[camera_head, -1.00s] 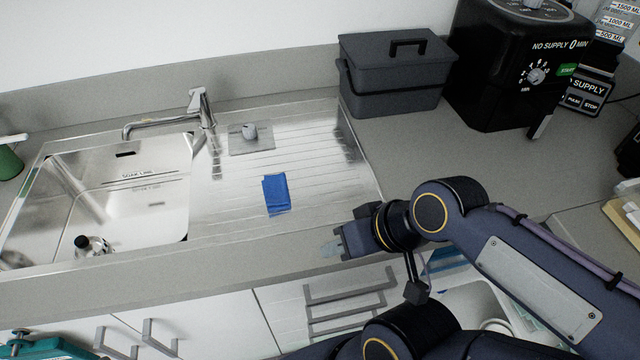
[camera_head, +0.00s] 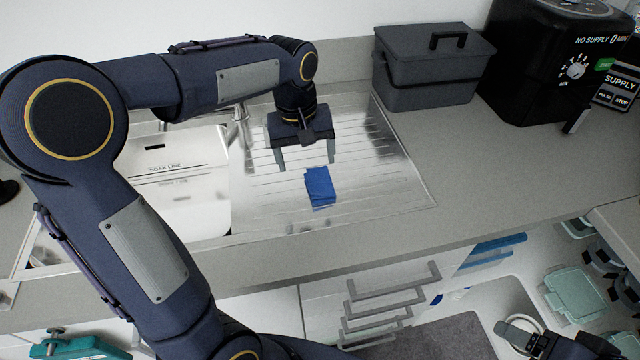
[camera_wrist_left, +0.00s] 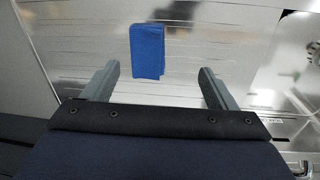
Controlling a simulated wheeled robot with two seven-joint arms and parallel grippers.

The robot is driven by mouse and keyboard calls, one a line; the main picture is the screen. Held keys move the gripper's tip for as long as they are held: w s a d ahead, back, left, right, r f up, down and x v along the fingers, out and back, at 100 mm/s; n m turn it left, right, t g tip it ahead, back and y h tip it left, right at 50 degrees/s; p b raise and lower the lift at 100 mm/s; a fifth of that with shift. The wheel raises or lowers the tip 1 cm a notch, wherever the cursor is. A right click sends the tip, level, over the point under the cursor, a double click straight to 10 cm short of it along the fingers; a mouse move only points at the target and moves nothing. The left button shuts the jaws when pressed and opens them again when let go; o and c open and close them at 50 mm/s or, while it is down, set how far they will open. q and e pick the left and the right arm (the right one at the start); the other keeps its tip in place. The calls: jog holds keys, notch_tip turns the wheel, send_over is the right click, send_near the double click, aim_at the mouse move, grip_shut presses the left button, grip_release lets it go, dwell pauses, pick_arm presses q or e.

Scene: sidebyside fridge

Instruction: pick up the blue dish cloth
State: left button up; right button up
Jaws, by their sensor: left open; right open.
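The blue dish cloth (camera_head: 320,187) lies folded on the ribbed metal drainboard (camera_head: 385,190), right of the sink basin. My left gripper (camera_head: 307,165) points down with its fingers spread, just behind the cloth in the head view. Nothing is between the fingers. In the left wrist view the cloth (camera_wrist_left: 148,50) lies beyond the fingertips, roughly centred between the lines of the two fingers of my left gripper (camera_wrist_left: 158,84). The gripper appears apart from the cloth.
A dark grey lidded box (camera_head: 430,75) and a black appliance (camera_head: 540,60) stand at the back right. The counter (camera_head: 480,180) right of the drainboard is clear. An open drawer (camera_head: 495,290) lies below.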

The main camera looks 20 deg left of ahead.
aim_at(319, 178)
pick_arm(q)
jog(key=shift+n+y, duration=0.3)
jog(key=w+f, duration=0.1)
jog(key=w+d+f, duration=0.1)
jog(key=w, duration=0.1)
jog(key=shift+w+d, duration=0.15)
jog(key=shift+w, duration=0.05)
jog(key=shift+w+f+g, duration=0.25)
jog(key=shift+g, duration=0.05)
notch_tip(319, 178, down, 7)
jog(key=shift+s+f+p, duration=0.1)
jog(key=shift+f+p, duration=0.1)
jog(key=shift+p, duration=0.1)
jog(key=c, duration=1.1)
jog(key=shift+r, duration=0.1)
jog(key=shift+c, duration=0.2)
